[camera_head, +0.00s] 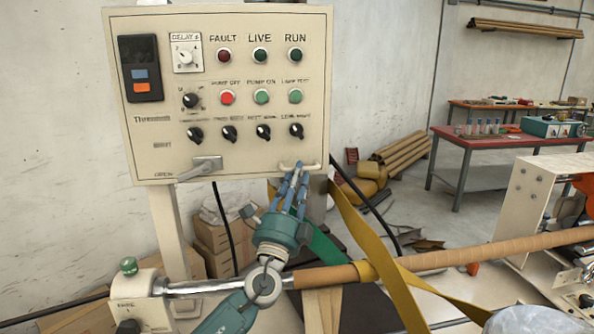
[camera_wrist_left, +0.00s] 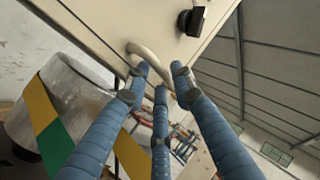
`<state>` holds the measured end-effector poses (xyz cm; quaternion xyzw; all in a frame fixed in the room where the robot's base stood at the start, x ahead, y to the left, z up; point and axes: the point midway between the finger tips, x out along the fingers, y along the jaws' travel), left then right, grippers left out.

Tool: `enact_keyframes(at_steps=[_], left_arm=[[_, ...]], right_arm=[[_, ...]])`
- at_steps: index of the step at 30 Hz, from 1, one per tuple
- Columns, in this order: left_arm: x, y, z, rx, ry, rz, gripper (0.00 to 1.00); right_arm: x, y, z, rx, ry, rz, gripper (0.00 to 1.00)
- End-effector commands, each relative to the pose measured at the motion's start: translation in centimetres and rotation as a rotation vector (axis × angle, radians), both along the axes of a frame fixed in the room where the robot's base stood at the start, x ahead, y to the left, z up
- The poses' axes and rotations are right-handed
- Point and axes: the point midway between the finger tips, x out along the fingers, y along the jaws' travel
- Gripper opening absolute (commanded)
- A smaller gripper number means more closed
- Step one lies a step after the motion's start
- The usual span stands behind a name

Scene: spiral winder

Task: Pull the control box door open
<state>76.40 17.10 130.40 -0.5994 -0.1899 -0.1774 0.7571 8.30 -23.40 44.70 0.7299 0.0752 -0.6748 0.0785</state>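The control box (camera_head: 260,180) is a cream panel on a post, with its front door flat and closed as far as I can see. A pale loop handle (camera_head: 313,166) sits at the door's lower right corner; it also shows in the left wrist view (camera_wrist_left: 146,51). My left gripper (camera_head: 294,176) reaches up from below, its blue fingers at this handle. In the left wrist view my left gripper (camera_wrist_left: 160,76) has its fingertips apart around the handle; contact is unclear. A grey lever (camera_head: 200,168) sits at the lower left beside an "OPEN" label. My right gripper is out of view.
A brown roll on a shaft (camera_head: 480,249) crosses below the box, with a yellow strap (camera_head: 372,258) hanging near my left arm. Cardboard boxes (camera_head: 213,243) stand behind the post. A red-topped table (camera_head: 500,139) stands at the right back.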

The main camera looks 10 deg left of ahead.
Motion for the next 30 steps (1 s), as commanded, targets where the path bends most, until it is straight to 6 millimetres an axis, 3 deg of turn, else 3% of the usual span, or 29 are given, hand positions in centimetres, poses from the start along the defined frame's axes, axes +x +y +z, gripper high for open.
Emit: enact_keyframes(at_steps=[4, 11, 15, 25, 30], left_arm=[[0.7, 0.0, 0.4, -0.001, 0.0, -0.001, 0.24], [0.7, 0.0, 0.4, -0.001, 0.001, 0.001, 0.24], [0.7, 0.0, 0.3, -0.001, 0.001, 0.001, 0.0], [0.3, -0.1, 0.3, -0.002, 0.001, -0.008, 0.0], [-1.5, -0.5, 0.1, -0.001, 0.001, -0.054, 0.0]], right_arm=[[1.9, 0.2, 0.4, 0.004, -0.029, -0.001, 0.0], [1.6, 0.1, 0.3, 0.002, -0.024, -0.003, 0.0], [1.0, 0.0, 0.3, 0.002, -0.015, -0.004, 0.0], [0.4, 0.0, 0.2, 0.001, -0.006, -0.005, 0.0], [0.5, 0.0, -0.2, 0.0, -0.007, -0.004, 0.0]])
